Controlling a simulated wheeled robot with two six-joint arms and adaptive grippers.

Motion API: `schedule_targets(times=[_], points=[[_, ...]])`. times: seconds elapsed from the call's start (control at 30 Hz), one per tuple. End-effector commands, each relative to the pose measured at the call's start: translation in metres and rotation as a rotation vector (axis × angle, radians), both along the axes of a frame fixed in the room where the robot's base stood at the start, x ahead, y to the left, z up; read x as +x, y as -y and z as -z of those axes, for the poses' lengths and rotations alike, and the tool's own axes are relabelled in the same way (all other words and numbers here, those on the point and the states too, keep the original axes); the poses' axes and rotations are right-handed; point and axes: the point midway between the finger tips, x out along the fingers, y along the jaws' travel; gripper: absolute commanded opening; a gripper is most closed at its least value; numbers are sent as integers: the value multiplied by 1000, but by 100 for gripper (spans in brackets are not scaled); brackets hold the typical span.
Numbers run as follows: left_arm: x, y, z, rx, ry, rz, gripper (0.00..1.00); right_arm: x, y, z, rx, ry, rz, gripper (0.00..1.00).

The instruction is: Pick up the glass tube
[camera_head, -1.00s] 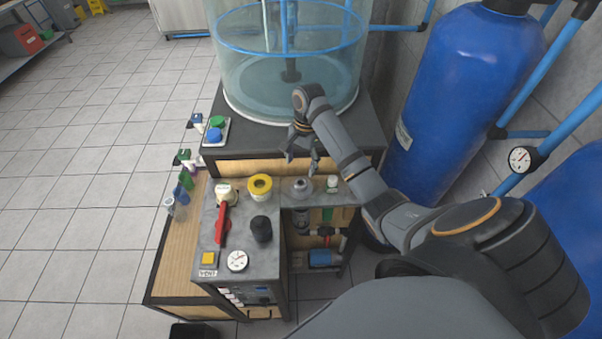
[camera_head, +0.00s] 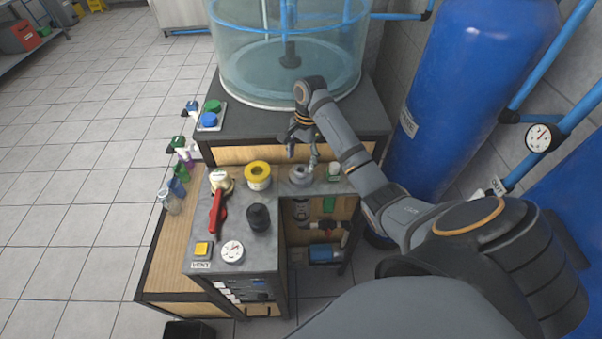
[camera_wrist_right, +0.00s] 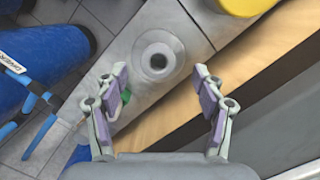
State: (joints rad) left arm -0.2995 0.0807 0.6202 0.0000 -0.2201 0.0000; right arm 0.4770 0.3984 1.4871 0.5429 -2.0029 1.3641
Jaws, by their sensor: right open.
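I cannot pick out a glass tube for certain in either view. My right gripper (camera_head: 302,159) is open, with nothing between its fingers, above the back of the narrow right part of the grey bench top. Just below it in the head view is a round grey fitting (camera_head: 300,174) with a hole in its middle. In the right wrist view this fitting (camera_wrist_right: 158,58) lies just beyond the open fingers (camera_wrist_right: 158,88), and the gap between them faces it. A small clear container (camera_head: 169,202) stands at the bench's left side. My left gripper is not in view.
A large clear tank (camera_head: 290,75) and blue cylinder (camera_head: 465,90) stand behind.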

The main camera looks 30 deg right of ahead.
Motion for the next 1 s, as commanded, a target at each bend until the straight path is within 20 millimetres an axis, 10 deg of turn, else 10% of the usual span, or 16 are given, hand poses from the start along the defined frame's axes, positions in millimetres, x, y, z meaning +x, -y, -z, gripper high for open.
schedule_targets(times=[0.37, 0.7, 1.0], points=[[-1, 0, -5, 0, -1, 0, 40, -3, 0, 34, -1, -3, 1, 69], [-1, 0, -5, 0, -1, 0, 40, -3, 0, 34, -1, -3, 1, 26], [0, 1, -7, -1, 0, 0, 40, -3, 0, 32, -1, -3, 1, 25]])
